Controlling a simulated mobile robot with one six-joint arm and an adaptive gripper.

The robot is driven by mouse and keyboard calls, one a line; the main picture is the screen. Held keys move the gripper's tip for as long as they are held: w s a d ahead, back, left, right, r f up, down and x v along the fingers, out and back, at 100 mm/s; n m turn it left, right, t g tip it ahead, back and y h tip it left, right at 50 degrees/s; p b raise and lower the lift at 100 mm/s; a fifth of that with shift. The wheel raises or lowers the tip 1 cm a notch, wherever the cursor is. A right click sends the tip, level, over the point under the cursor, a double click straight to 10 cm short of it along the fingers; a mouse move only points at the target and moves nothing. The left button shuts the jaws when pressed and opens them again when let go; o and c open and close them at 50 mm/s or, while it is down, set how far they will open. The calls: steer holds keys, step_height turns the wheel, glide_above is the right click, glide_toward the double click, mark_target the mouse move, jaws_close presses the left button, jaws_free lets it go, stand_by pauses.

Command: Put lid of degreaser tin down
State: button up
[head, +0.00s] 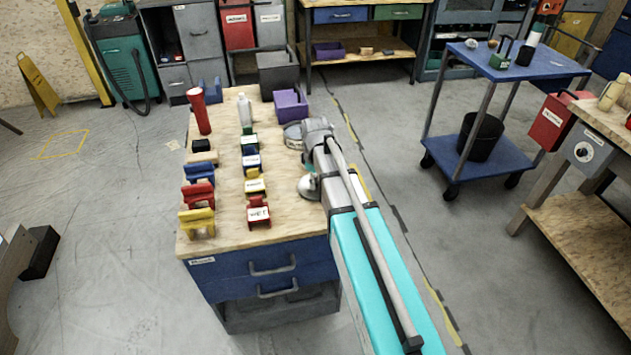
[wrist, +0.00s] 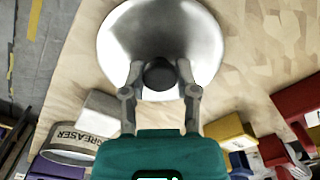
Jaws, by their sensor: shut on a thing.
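The degreaser tin's lid (wrist: 160,28) is a shiny, round silver disc with a dark knob in the wrist view. My gripper (wrist: 160,78) is shut on its knob, one finger on each side. In the head view the lid (head: 308,188) shows at the right edge of the wooden bench top; my arm hides most of the gripper. I cannot tell whether it touches the wood. The grey degreaser tin (wrist: 68,150), with part of its label readable, is at the lower left of the wrist view. It also shows beside my wrist in the head view (head: 293,136).
The bench top (head: 222,236) holds two rows of small coloured blocks or holders, a red torch (head: 199,112), a white bottle (head: 244,110) and a purple bin (head: 291,106). Bare wood lies around the lid in the wrist view. A blue trolley (head: 500,64) stands to the right.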

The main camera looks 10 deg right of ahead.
mark_target(316, 180)
steer(key=shift+f, duration=0.2)
steer(key=o, duration=1)
steer(key=shift+r, duration=0.2)
step_height(316, 180, up, 12)
steer(key=p, duration=1.2)
steer(key=s+m, duration=0.3)
steer(key=s, duration=0.2)
steer(key=s+m, duration=0.3)
steer(key=s, duration=0.2)
steer(key=s+m, duration=0.3)
steer(key=s, duration=0.3)
steer(key=shift+a, duration=0.1)
